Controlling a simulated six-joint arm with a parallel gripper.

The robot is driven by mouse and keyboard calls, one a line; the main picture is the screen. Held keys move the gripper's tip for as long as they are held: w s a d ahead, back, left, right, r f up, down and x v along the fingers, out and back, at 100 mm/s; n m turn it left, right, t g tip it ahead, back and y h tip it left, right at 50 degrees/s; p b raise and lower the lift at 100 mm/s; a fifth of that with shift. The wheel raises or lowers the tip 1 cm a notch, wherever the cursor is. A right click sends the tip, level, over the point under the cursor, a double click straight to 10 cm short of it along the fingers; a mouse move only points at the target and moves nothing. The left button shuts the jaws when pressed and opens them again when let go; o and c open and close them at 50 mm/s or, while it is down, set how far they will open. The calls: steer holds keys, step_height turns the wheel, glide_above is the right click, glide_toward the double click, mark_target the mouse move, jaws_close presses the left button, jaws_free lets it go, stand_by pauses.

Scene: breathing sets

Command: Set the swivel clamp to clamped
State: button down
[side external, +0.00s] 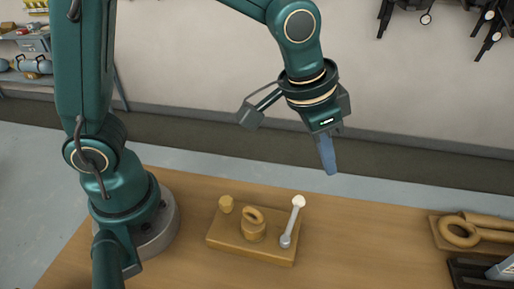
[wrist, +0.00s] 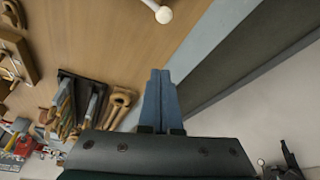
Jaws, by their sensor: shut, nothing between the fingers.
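A wooden block (side external: 240,242) on the table carries a silver lever (side external: 291,224) with a pale ball end (side external: 299,201); this looks like the swivel clamp. The lever rises from a round grey pivot (side external: 286,241) at the block's right end and leans slightly right. A wooden post with a ring-shaped top (side external: 254,224) stands mid-block, apart from the lever. My gripper (side external: 331,171) is shut and empty, above and right of the ball. In the wrist view its blue fingers (wrist: 159,74) are together, and the ball (wrist: 163,14) shows at the top edge.
At the table's right are a wooden board with a ring and rods (side external: 460,233) and a dark tray (side external: 470,275). The wrist view shows a dark tool tray (wrist: 75,105) at left. The table between block and board is clear. A wall stands behind.

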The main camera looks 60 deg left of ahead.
mark_target(293, 218)
steer(key=x, duration=0.6)
steer(key=shift+f, duration=0.35)
steer(key=shift+s+a+f, duration=0.1)
steer(key=shift+s+a, duration=0.1)
steer(key=shift+s, duration=0.4)
steer(key=shift+s+a+f, duration=0.1)
steer(key=shift+s+a, duration=0.15)
steer(key=shift+s, duration=0.35)
steer(key=shift+s+a+f, duration=0.1)
steer(key=shift+s+a, duration=0.1)
steer(key=shift+s, duration=0.35)
steer(key=shift+a, duration=0.1)
steer(key=shift+s+a, duration=0.7)
steer(key=shift+s, duration=0.1)
steer(key=shift+f, duration=0.1)
steer(key=shift+d, duration=0.15)
